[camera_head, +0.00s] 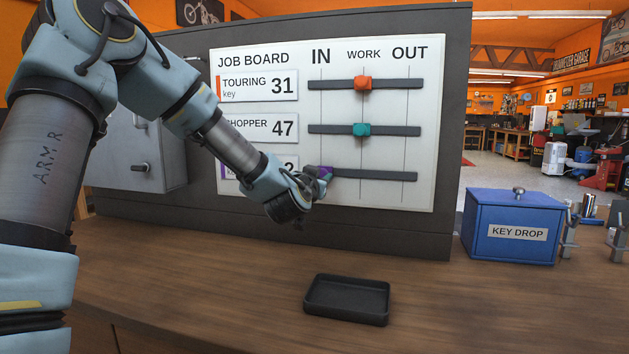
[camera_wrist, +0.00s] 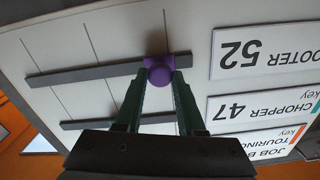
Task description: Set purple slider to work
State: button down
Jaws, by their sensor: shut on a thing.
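The job board (camera_head: 430,120) stands upright on the bench, with columns IN, WORK and OUT. The purple slider (camera_head: 324,172) is on the lowest rail (camera_head: 375,175), at the IN end. My gripper (camera_head: 312,181) is at the board and shut on the purple slider's knob, which also shows between the fingers in the wrist view (camera_wrist: 160,72). My wrist hides part of the lowest row's label in the head view. In the wrist view, upside down, that label (camera_wrist: 262,47) ends in "OOTER 52". The orange slider (camera_head: 363,83) and teal slider (camera_head: 361,129) both sit at WORK on the upper rails.
A black tray (camera_head: 347,299) lies on the wooden bench in front of the board. A blue KEY DROP box (camera_head: 513,226) stands to the right of the board. A grey cabinet (camera_head: 137,150) is at the left. The lowest rail is clear right of the purple slider.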

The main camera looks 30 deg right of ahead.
jog(key=b, duration=0.4)
send_near(360, 173)
jog(key=x, duration=0.4)
jog(key=shift+d+f, duration=0.1)
jog(key=c, duration=0.5)
grip_release()
jog(key=b+v, duration=0.2)
jog(key=v, duration=0.8)
jog(key=shift+s+a+b, duration=0.3)
